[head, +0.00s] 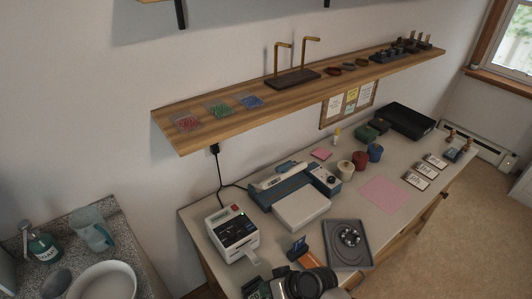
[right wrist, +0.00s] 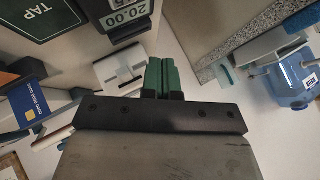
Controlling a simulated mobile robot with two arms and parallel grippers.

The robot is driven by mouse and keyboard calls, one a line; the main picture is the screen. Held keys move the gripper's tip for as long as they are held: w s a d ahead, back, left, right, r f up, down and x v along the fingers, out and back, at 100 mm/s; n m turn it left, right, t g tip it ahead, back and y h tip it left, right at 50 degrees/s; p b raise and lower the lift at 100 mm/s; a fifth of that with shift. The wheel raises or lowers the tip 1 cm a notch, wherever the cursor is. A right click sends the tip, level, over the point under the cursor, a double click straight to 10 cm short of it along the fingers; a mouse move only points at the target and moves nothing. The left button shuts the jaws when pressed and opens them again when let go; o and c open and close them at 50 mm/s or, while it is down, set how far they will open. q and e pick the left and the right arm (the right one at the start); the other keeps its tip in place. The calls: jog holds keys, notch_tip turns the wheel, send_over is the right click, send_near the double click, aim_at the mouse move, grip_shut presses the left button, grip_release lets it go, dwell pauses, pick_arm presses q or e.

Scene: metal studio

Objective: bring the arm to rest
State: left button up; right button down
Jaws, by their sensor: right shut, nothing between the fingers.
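My right gripper (head: 284,283) is at the bottom edge of the head view, above the front of the desk. In the right wrist view its green fingers (right wrist: 161,78) are together with nothing between them. A payment terminal (right wrist: 60,20) marked "TAP" and "20.00" is close by at the top left of that view. A blue card (right wrist: 28,103) shows at its left. The fingers look apart from both, though depth is hard to judge. In the head view the dark gripper and wrist hide part of the desk's front. My left gripper is not in view.
The desk holds a white printer (head: 232,232), a blue and white scale-like device (head: 300,205), a grey tray (head: 348,243) and a pink sheet (head: 382,193). A wooden shelf (head: 215,95) runs above. A granite counter (head: 125,240) with a basin (head: 102,280) and soap bottle (head: 40,245) stands left.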

jog(key=s+d+r+m+h, duration=0.2)
jog(key=s+d+r+h, duration=0.3)
jog(key=s+d, duration=0.45)
jog(key=s+d+r+m+h, duration=0.1)
jog(key=s+d+r+h, duration=0.3)
jog(key=s+d+r, duration=0.55)
jog(key=s+f+b+x, duration=0.1)
jog(key=s+b+x, duration=0.15)
jog(key=x, duration=1.35)
jog(key=s+d+f+b+x, duration=0.15)
jog(key=s+x, duration=0.25)
jog(key=x, duration=1.3)
jog(key=s+d+f+g+b, duration=0.1)
jog(key=s+f+b, duration=0.3)
jog(key=s+f, duration=1.2)
notch_tip(320, 180, down, 3)
jog(key=shift+s+d+f+g, duration=0.1)
jog(key=shift+s+d+g, duration=0.3)
jog(key=shift+d, duration=0.1)
